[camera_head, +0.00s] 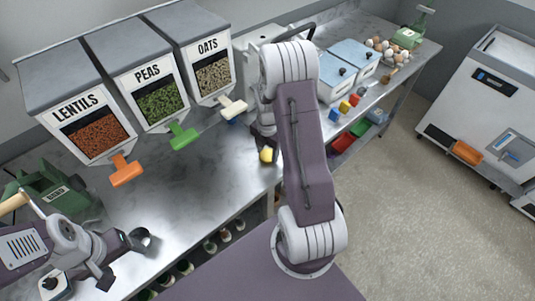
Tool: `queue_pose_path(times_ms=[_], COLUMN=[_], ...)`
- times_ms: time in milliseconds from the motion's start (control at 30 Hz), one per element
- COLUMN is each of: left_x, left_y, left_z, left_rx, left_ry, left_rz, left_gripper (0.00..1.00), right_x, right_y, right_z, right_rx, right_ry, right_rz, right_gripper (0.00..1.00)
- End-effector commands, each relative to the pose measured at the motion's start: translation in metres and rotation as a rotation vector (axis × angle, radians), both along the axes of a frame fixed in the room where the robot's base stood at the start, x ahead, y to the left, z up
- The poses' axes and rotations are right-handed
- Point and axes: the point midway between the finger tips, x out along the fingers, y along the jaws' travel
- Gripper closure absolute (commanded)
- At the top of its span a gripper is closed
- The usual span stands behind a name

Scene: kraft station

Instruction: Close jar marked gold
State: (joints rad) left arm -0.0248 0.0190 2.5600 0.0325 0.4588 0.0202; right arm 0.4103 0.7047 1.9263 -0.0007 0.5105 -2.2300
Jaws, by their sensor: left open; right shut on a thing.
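My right gripper (264,143) hangs at the front edge of the worktop, partly hidden by my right arm. It is shut on a small yellow thing (266,155); I cannot tell whether this is a lid or a jar. My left gripper (122,258) is open over the front left of the worktop, with nothing seen between its fingers. Several small jars (210,245) stand on the shelf below the front edge. I can read no gold mark on them, and no jar marked gold can be made out.
Lentils (88,98), peas (140,72) and oats (200,45) dispensers stand at the back of the worktop (205,155). A green machine (65,195) is at left. Blue-lidded bins (335,82) and eggs (390,50) are at right. The middle of the worktop is clear.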

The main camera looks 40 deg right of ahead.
Motion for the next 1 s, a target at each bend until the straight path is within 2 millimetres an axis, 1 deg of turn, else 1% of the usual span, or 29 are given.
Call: queue_pose_path(times_ms=[133, 200, 233, 500, 600, 700, 800, 1000], left_x=[0.000, 0.000, 0.000, 0.000, 0.000, 0.000, 0.000, 0.000], left_y=[0.000, 0.000, 0.000, 0.000, 0.000, 0.000, 0.000, 0.000], left_z=[-0.003, -0.005, -0.006, -0.015, -0.016, -0.017, -0.017, -0.017], left_rx=[0.000, 0.000, 0.000, 0.000, 0.000, 0.000, 0.000, 0.000], left_ry=[0.000, 0.000, 0.000, 0.000, 0.000, 0.000, 0.000, 0.000], left_rz=[0.000, 0.000, 0.000, 0.000, 0.000, 0.000, 0.000, 0.000], left_gripper=[0.26, 0.26, 0.26, 0.26, 0.26, 0.26, 0.26, 0.26], right_x=[0.001, 0.001, -0.002, -0.066, -0.086, -0.101, -0.110, -0.117], right_y=[0.000, -0.001, 0.000, 0.003, 0.004, 0.005, 0.005, 0.006], right_z=[0.019, 0.033, 0.037, 0.073, 0.086, 0.095, 0.101, 0.104], right_rx=[-0.002, -0.003, -0.002, -0.001, -0.001, -0.001, -0.001, 0.000], right_ry=[-0.005, -0.006, -0.005, -0.003, -0.002, -0.002, -0.001, 0.000], right_rz=[0.000, 0.000, -0.001, -0.003, -0.003, -0.003, -0.001, 0.000], right_gripper=[0.85, 0.85, 0.85, 0.85, 0.85, 0.85, 0.85, 0.85])
